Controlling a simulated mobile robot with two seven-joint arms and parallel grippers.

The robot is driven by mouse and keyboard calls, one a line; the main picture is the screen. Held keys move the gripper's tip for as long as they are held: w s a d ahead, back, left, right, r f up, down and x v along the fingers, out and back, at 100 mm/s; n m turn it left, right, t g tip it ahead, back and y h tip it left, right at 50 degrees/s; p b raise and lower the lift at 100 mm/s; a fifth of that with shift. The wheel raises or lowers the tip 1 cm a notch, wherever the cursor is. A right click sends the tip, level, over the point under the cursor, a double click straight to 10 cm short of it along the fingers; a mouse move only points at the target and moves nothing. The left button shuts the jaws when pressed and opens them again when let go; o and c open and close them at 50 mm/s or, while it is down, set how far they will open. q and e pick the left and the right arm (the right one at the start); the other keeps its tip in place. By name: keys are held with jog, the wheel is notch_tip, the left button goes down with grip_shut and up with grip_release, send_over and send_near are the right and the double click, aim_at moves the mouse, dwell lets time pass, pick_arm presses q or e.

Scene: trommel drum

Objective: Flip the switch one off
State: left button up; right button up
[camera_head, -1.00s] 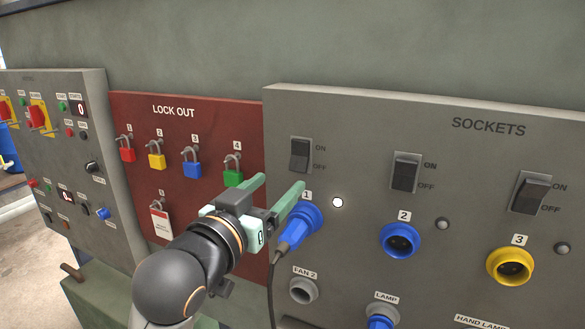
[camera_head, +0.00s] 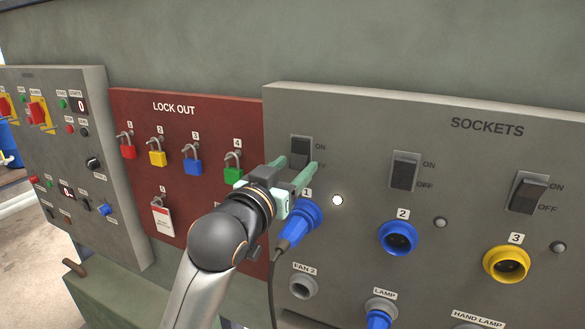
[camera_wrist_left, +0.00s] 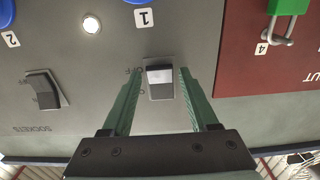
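Switch one (camera_head: 300,148) is a dark rocker on the grey sockets panel, above the blue socket 1 (camera_head: 308,214), with ON marked at its top and OFF below. In the left wrist view, switch one (camera_wrist_left: 160,82) appears upside down between the two green fingers. My left gripper (camera_head: 293,168) is open around the switch's lower part, with no visible grip on it. In the head view the fingers partly cover the switch and its OFF label. The lamp (camera_head: 338,200) beside socket 1 is lit white. My right gripper is not in view.
A blue plug (camera_head: 296,232) with a hanging black cable sits in socket 1, just below my gripper. The green padlock (camera_head: 233,174) on the red lock out board is close on the left. Switch two (camera_head: 405,170) and switch three (camera_head: 528,192) are to the right.

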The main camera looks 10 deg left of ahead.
pick_arm(q)
grip_shut()
jog(key=shift+f+b, duration=0.4)
jog(key=shift+b, duration=0.35)
jog(key=shift+w+t+b, duration=0.15)
jog(key=shift+t+b, duration=0.45)
jog(key=shift+r, duration=0.15)
jog(key=shift+o, duration=1.2)
grip_release()
jog(key=b+v, duration=0.1)
jog(key=v, duration=1.1)
jog(key=shift+s+a+b, duration=0.15)
jog(key=shift+s+b, duration=0.1)
jog(key=shift+b, duration=0.1)
